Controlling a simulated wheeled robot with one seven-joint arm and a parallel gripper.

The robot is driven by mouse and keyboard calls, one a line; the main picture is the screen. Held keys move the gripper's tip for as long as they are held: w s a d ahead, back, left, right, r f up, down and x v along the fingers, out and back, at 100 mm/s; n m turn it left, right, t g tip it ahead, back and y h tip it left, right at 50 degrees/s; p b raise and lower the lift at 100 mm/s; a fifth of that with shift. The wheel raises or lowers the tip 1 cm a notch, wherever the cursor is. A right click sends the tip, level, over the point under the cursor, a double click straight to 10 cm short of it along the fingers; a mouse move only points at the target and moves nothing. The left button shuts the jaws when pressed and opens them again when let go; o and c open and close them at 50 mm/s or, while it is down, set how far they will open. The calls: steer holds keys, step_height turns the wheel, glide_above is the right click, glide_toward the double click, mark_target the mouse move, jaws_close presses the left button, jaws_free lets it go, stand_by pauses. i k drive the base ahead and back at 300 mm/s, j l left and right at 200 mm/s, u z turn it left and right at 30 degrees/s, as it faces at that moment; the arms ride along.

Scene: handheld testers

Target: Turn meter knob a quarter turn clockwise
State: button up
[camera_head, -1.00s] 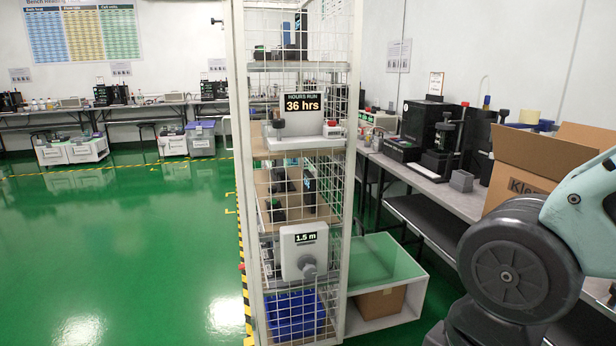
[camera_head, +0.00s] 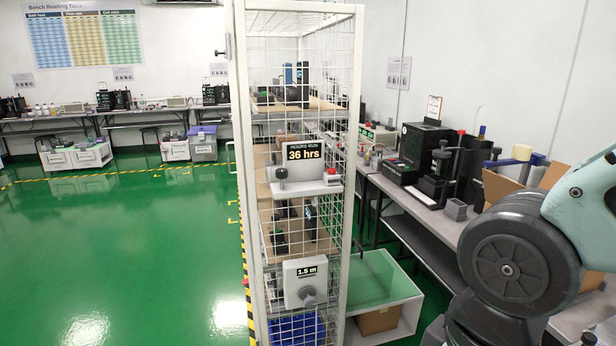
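A pale grey box with a "1.5 m" display (camera_head: 307,271) is on the front of a white wire-mesh cage, low down. A round grey knob (camera_head: 308,296) sticks out below its display. Above it, a unit with an "HOURS RUN 36 hrs" display (camera_head: 304,152) sits at the cage front. It has a dark knob (camera_head: 281,174) at its left and a red button at its right. Which unit is the meter cannot be told for sure. My gripper is out of view; only my arm's links show at the right, apart from the cage.
The mesh cage (camera_head: 353,130) holds several dark devices, with a blue bin (camera_head: 297,331) at its bottom. A low glass-topped case (camera_head: 398,306) adjoins it on the right. A bench with instruments runs along the right wall. The green floor at left is clear.

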mark_target(281, 175)
steer(key=i+j, duration=0.2)
steer(key=i, duration=0.2)
steer(key=i+j, duration=0.2)
steer(key=i, duration=0.15)
steer(key=i+u, duration=0.15)
steer(key=u, duration=0.25)
steer(key=i+j+u, duration=0.1)
steer(key=u, duration=0.3)
steer(key=i+l+u, duration=0.1)
steer(key=i+u, duration=0.15)
steer(key=u, duration=0.5)
